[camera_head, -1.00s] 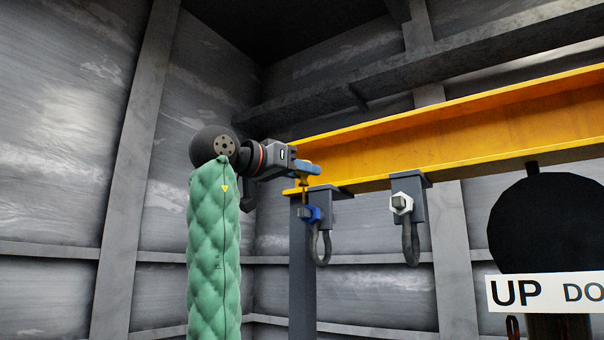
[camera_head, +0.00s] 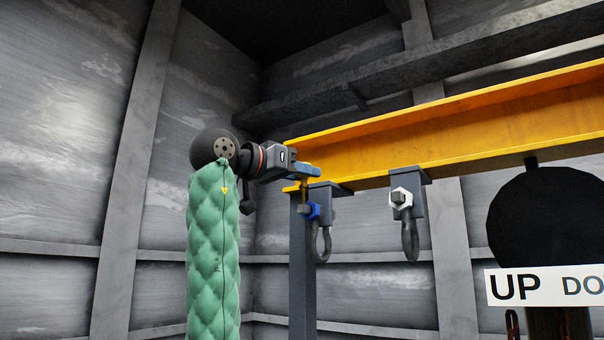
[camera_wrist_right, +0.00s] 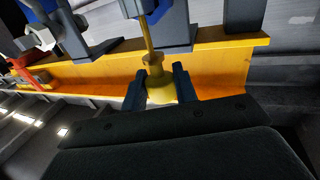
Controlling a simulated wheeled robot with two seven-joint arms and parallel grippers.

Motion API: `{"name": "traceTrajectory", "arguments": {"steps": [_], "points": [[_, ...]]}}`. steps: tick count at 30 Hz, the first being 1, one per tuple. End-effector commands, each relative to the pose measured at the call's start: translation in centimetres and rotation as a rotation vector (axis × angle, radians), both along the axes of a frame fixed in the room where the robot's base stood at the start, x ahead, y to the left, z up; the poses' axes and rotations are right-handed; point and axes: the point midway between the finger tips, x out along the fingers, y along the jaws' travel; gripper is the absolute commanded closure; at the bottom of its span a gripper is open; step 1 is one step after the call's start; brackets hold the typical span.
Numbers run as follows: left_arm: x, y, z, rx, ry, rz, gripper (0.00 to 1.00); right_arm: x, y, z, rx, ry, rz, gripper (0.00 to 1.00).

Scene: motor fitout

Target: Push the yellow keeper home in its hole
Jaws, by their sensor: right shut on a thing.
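My right gripper (camera_head: 310,172) is at the left end of the yellow beam, beside the first hanging bracket. In the right wrist view, its two dark blue fingers (camera_wrist_right: 160,88) are shut on the flared head of the yellow keeper (camera_wrist_right: 155,72). The keeper's thin stem runs from the head towards a grey and blue fitting (camera_wrist_right: 140,8); whether its tip is in a hole cannot be made out. In the head view the keeper's stem (camera_head: 304,191) shows below the fingers, above a blue bolt head (camera_head: 312,211). My left gripper is not in view.
The yellow beam (camera_head: 450,135) runs to the right. A dark shackle (camera_head: 321,243) hangs under the first bracket. A second bracket (camera_head: 404,180) with a pale nut and shackle hangs further right. A white UP sign (camera_head: 545,288) and a round black body (camera_head: 545,225) are at the right.

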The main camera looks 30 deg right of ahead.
Motion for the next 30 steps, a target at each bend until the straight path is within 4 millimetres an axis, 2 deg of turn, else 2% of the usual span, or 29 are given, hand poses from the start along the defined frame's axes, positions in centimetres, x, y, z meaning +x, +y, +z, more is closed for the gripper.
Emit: {"name": "traceTrajectory", "arguments": {"steps": [30], "points": [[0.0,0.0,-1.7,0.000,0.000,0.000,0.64,0.0,0.0,-2.1,0.000,0.000,0.000,0.93]]}}
